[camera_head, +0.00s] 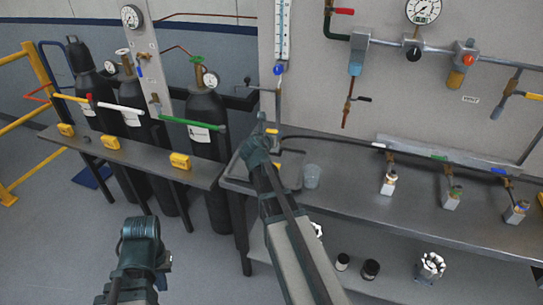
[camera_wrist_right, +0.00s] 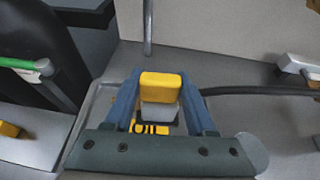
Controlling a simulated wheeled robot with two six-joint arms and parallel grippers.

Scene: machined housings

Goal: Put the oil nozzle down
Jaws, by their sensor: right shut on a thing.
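My right gripper (camera_head: 263,128) is over the left end of the grey bench. In the right wrist view its two blue fingers (camera_wrist_right: 166,98) are shut on a yellow-topped block with a grey lower part, which I take as the oil nozzle (camera_wrist_right: 163,86). A bit of its yellow shows in the head view (camera_head: 272,131). Below it lies a shallow grey tray (camera_wrist_right: 82,122) with a yellow "OIL" label (camera_wrist_right: 150,129). The gap between nozzle and tray is hard to judge. My left gripper (camera_head: 140,235) is low at the left, its fingers not clearly visible.
A black hose (camera_head: 335,138) runs right along the bench (camera_head: 345,190). A clear cup (camera_head: 312,176) stands right of the tray. Small valve fittings (camera_head: 389,182) stand further right. Gas cylinders (camera_head: 205,115) and a shelf with yellow tags (camera_head: 180,161) are left.

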